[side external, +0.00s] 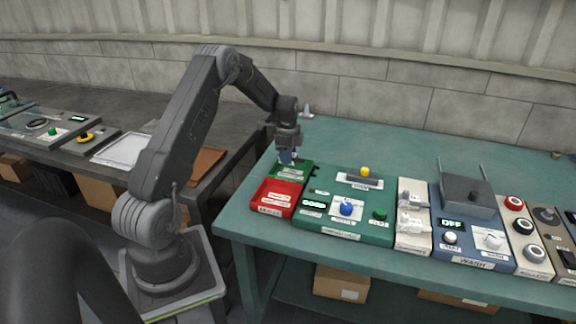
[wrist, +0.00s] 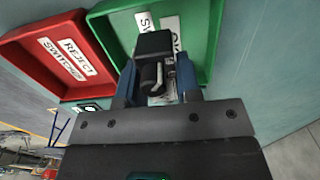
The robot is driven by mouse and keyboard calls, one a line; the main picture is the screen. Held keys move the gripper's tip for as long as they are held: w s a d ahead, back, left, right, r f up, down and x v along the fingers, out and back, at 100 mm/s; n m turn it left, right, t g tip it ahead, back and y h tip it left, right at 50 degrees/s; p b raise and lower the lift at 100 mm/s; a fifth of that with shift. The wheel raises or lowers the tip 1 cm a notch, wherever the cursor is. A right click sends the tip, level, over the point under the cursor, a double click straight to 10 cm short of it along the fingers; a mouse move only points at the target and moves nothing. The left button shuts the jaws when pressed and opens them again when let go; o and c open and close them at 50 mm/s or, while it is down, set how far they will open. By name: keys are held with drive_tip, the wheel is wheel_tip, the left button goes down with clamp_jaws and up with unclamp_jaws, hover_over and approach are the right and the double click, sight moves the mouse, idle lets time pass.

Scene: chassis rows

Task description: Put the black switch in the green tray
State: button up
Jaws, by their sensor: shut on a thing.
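In the wrist view a black switch (wrist: 153,46) with a small metal toggle is between the two blue fingers of my gripper (wrist: 156,82), which is shut on it. The green tray (wrist: 208,30) is right behind the switch, its labels partly hidden by it. Whether the switch touches the tray floor I cannot tell. In the side view my gripper (side external: 286,157) points down over the green tray (side external: 301,176) at the table's left end. The switch is too small to make out there.
The red tray (side external: 270,197), labelled reject in the wrist view (wrist: 50,50), stands beside the green one. A green panel (side external: 377,234) with a blue knob is to the right, then more device boxes. The teal table (side external: 400,150) is mostly clear at the back.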

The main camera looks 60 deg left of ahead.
sight(288, 173)
drive_tip(key=shift+f, duration=2)
drive_tip(key=shift+f, duration=0.1)
drive_tip(key=o, duration=0.9)
drive_tip(key=shift+o, duration=0.2)
